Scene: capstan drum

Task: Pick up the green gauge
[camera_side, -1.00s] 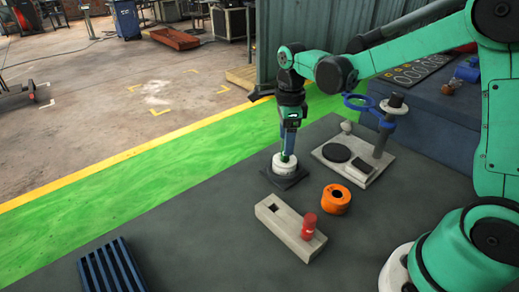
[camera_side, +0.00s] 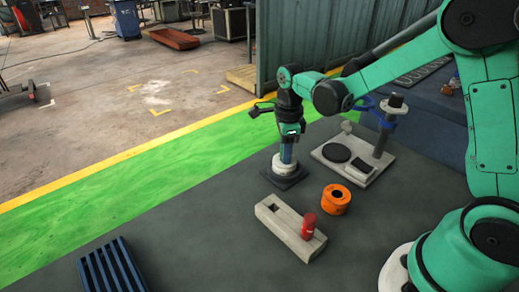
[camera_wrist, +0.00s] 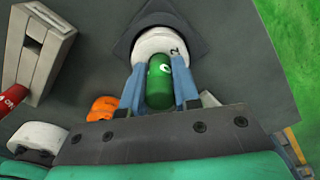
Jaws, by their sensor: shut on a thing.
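The green gauge (camera_wrist: 159,88) is a short green cylinder with a white mark. In the wrist view it is between the two blue fingers of my gripper (camera_wrist: 158,68), which is shut on it. In the side view my gripper (camera_side: 287,156) points straight down over a white round holder (camera_side: 285,168) on a dark square base (camera_side: 283,181). The holder also shows in the wrist view (camera_wrist: 165,38), right at the fingertips. The fingers hide the gauge in the side view. I cannot tell whether the gauge's lower end touches the holder.
A pale block (camera_side: 274,216) with a square hole and a red cylinder (camera_side: 308,226) is in front. An orange ring (camera_side: 336,201) lies beside it. A pale stand (camera_side: 360,172) with a post is close on the right. A blue slotted rack (camera_side: 113,268) is front left.

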